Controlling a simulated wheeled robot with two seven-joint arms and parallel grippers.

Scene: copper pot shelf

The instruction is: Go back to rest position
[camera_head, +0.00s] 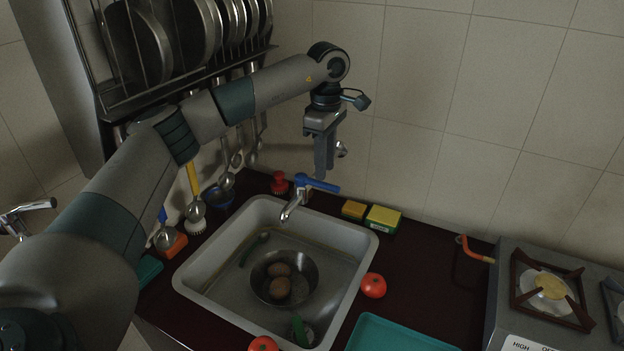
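My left arm comes in from the left and reaches across the picture above the sink. Its gripper (325,172) points down near the tiled wall, above the faucet (293,204) with the blue handle. Its fingers lie close together with no gap showing, and nothing shows between them. The fingertips look apart from the blue handle, though the depth is hard to judge. My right gripper is not in view.
The sink (198,264) holds a metal bowl (311,283) with round brown items. Sponges (383,219), tomatoes (373,286) and a teal tray (395,335) are on the dark counter. A stove (505,285) stands right. A pan rack (112,103) hangs upper left.

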